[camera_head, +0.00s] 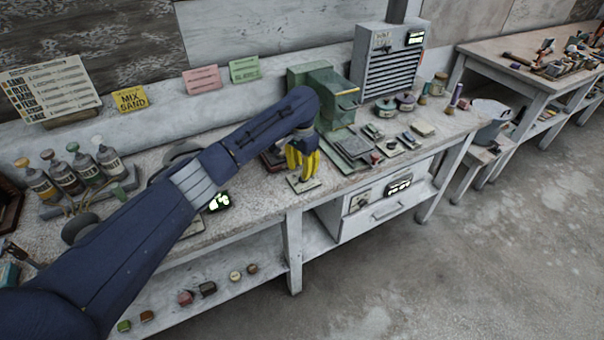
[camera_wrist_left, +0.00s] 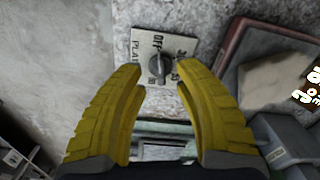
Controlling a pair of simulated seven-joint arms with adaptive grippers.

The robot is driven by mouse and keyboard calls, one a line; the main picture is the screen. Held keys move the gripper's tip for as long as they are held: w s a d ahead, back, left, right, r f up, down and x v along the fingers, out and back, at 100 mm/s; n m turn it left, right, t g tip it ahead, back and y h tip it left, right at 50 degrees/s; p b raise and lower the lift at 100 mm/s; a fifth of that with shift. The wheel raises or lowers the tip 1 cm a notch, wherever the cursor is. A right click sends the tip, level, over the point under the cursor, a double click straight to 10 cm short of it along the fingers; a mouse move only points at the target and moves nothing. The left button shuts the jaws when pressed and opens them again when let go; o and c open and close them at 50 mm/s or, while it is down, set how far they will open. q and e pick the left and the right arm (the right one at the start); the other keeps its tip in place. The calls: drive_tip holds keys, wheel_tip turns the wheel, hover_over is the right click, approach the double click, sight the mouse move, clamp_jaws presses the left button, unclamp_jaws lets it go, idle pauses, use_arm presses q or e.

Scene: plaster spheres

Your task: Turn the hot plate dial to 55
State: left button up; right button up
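The dial (camera_wrist_left: 157,65) is a small dark grey knob on a pale plate (camera_wrist_left: 143,48) marked OFF, with part of a PLATE label and some numbers partly readable. In the head view the dial plate (camera_head: 304,184) lies at the bench's front edge, below my left gripper (camera_head: 303,162). My left gripper has yellow fingers, which show spread apart in the wrist view (camera_wrist_left: 160,80). The dial shows between and just beyond the fingertips, with nothing gripped. I cannot read the dial's exact setting. My right gripper is not in view.
A dark red-framed slab (camera_wrist_left: 245,70) lies right of the dial in the wrist view. A lit display (camera_head: 219,201) sits on the bench below my left arm. A green machine (camera_head: 322,95) stands behind the gripper. Tins and small tools lie farther right.

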use_arm(q)
drive_tip(key=shift+f, duration=1.2)
clamp_jaws()
